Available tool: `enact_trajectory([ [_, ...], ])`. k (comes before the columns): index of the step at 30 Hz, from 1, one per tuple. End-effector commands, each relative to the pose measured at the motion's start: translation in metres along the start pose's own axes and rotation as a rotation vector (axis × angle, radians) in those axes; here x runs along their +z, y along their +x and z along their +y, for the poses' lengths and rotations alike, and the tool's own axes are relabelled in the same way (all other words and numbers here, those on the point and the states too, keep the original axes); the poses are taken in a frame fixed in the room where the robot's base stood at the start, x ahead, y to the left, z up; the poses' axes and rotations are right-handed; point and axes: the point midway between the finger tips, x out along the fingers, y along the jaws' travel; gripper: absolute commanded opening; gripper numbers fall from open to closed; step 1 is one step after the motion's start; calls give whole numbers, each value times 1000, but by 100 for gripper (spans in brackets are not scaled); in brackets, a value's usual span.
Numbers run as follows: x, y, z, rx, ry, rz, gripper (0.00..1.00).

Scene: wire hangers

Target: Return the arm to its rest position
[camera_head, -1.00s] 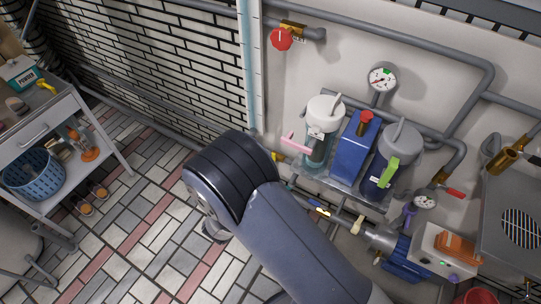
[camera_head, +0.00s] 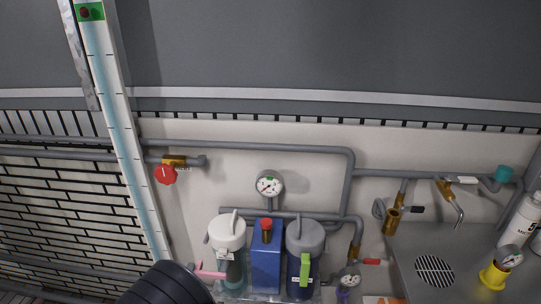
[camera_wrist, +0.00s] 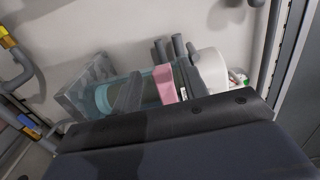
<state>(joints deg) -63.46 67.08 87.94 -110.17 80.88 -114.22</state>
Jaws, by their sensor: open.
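My arm shows in the head view only as a dark rounded link (camera_head: 166,284) at the bottom edge, left of the filter units. My gripper is outside that view. In the wrist view, two grey fingers of my gripper (camera_wrist: 160,78) stand apart, with nothing clearly held between them. Behind them lies the clear filter housing (camera_wrist: 104,98) with its white cap (camera_wrist: 209,68), turned sideways in this view. A pink handle (camera_wrist: 165,84) shows between the fingers; its distance from them is hard to judge. A dark part of my arm fills the bottom of the wrist view.
The white-capped filter (camera_head: 228,236), blue box (camera_head: 267,262) and grey-capped filter (camera_head: 304,238) stand side by side against the wall. Pipes, a gauge (camera_head: 269,186) and a red valve knob (camera_head: 166,174) are above. A metal counter (camera_head: 455,240) is at right.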

Motion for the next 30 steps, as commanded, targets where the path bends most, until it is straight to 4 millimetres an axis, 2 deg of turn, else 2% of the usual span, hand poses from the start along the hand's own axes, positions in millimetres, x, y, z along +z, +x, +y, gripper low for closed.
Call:
enact_trajectory([
  [3, 0, 14, 0, 0, 1, 2, 42],
  [7, 0, 21, 0, 0, 1, 1, 42],
  [19, 0, 18, -1, 0, 10, -1, 42],
  [23, 1, 8, 0, 0, -1, -3, 42],
  [30, 2, -34, 1, 2, -1, -5, 42],
])
